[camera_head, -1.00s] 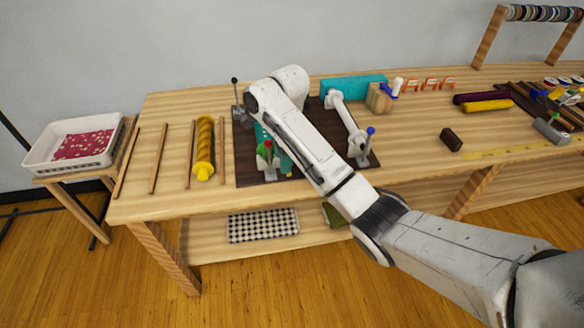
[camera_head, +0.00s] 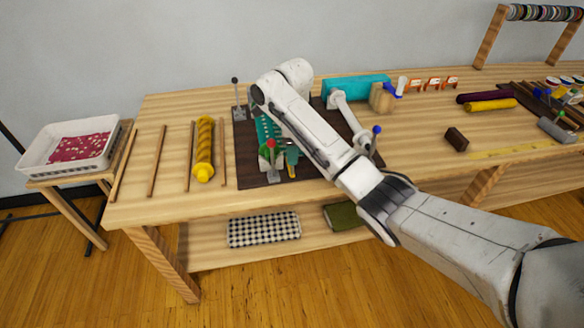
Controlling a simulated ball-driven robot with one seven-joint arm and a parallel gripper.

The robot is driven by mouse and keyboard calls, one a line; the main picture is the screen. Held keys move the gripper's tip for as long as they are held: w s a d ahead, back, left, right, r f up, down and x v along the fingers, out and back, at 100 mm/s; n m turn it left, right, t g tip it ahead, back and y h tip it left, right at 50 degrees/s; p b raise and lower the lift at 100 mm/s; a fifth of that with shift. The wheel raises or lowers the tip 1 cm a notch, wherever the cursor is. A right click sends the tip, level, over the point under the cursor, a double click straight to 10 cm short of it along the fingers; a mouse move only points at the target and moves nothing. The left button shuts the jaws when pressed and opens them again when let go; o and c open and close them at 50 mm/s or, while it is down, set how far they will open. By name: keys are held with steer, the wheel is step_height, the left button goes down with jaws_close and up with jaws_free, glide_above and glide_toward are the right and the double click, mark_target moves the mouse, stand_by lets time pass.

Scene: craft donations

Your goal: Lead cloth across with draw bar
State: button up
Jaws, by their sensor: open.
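A dark board (camera_head: 245,171) lies on the workbench. A strip of teal material (camera_head: 266,128), possibly the cloth, shows on its left half, partly covered by my arm. A small teal piece (camera_head: 292,155) lies near the board's front edge. A white bar with a rounded end (camera_head: 347,113) lies along the board's right side; I cannot tell whether it is the draw bar.
Upright levers with a black knob (camera_head: 235,81), red knob (camera_head: 270,144) and blue knob (camera_head: 376,130) stand around the board. A yellow roller (camera_head: 204,150) and thin sticks lie left. A dark block (camera_head: 457,139) lies right.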

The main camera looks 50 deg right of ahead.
steer(key=shift+f, duration=2.95)
jaws_close()
